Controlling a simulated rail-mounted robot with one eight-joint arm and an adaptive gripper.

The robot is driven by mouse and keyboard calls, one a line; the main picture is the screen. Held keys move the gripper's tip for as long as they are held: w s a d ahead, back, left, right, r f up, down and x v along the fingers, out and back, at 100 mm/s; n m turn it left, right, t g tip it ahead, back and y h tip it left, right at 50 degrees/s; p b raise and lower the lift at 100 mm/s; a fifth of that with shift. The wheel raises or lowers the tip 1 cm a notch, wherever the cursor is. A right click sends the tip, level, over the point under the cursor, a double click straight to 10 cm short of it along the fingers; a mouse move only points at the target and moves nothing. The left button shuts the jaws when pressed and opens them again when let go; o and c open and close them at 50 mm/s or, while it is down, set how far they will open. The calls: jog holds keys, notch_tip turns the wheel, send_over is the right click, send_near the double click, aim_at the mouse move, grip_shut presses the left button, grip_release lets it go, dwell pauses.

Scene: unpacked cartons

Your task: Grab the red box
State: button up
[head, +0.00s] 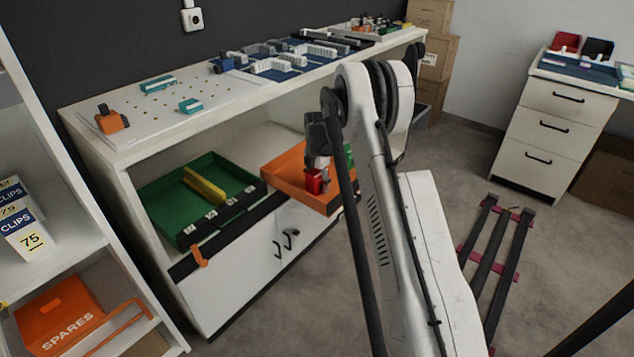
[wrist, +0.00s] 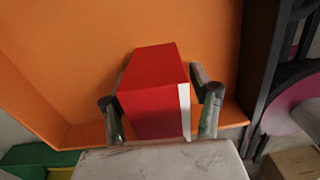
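The red box (wrist: 152,88) has a white strip on its right edge and sits between the two fingers of my gripper (wrist: 160,108) in the wrist view. One finger is at its left and one at its right; I cannot tell whether both press on it. In the head view the red box (head: 315,182) shows just below my gripper (head: 317,160), over the orange tray (head: 283,177). The tray's orange floor (wrist: 70,50) fills the background of the wrist view. Whether the box rests on the tray or hangs above it is unclear.
A green tray (head: 165,212) with a yellow bar (head: 204,185) is left of the orange tray on the same shelf. A shelf with an orange SPARES bin (head: 62,312) stands at the left.

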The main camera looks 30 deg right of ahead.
jog(key=c, duration=1.1)
